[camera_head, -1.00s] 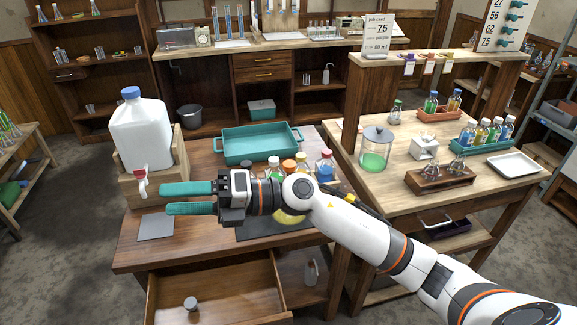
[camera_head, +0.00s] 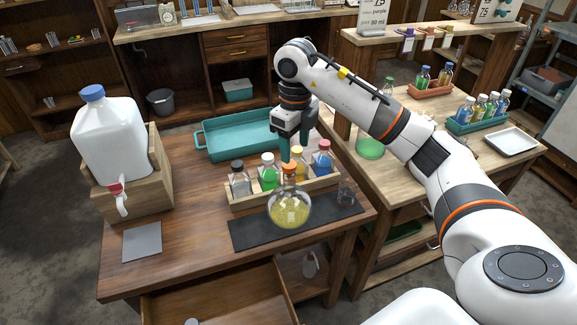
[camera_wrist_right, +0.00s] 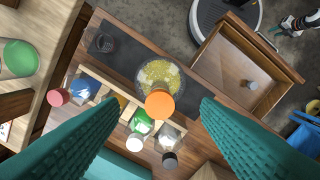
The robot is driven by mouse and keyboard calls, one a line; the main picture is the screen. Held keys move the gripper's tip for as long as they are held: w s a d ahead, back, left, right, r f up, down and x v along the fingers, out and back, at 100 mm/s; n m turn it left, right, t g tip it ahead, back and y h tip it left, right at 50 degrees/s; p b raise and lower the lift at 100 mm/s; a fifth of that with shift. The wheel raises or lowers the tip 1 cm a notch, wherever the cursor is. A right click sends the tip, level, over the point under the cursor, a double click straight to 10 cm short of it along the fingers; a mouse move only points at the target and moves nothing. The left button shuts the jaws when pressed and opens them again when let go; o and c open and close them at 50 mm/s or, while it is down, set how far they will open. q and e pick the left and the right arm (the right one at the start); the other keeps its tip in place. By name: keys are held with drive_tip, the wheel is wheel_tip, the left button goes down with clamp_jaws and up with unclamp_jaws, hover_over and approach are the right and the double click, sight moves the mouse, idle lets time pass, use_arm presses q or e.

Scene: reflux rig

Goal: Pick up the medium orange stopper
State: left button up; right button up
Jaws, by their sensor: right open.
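The orange stopper (camera_head: 289,168) sits in the neck of a round flask (camera_head: 290,209) holding yellow contents, on the dark mat. In the right wrist view the orange stopper (camera_wrist_right: 160,105) shows from above, between the two teal fingers and apart from both. My right gripper (camera_head: 294,150) is open and empty, its fingers pointing down just behind the stopper, over the bottle rack. The same gripper shows in the right wrist view (camera_wrist_right: 160,112).
A wooden rack (camera_head: 240,205) with several capped bottles stands right behind the flask. A small glass beaker (camera_head: 346,193) is at the mat's right end. A teal tray (camera_head: 215,145) lies behind, and a large white jug (camera_head: 110,140) stands left. The drawer (camera_head: 220,300) is open in front.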

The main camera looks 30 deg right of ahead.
sight(290, 164)
drive_tip(key=shift+w+f+p, duration=0.25)
drive_tip(key=shift+f+p, duration=0.05)
drive_tip(key=shift+f, duration=0.85)
drive_tip(key=shift+w+a+f+p, duration=0.1)
drive_tip(key=shift+w+f+p, duration=0.05)
drive_tip(key=shift+f+p, duration=0.4)
drive_tip(key=shift+w+a+f+p, duration=0.1)
drive_tip(key=shift+f+p, duration=0.2)
drive_tip(key=shift+f, duration=0.4)
wheel_tip(290, 164, down, 2)
drive_tip(key=shift+f+p, duration=0.2)
drive_tip(key=shift+p, duration=0.1)
drive_tip(key=shift+w+f, duration=0.1)
drive_tip(key=shift+f, duration=0.25)
drive_tip(key=shift+c, duration=0.5)
drive_tip(key=c, duration=1)
use_arm(q)
drive_tip(key=r, duration=0.2)
drive_tip(key=shift+w+r, duration=0.35)
drive_tip(key=shift+r, duration=0.05)
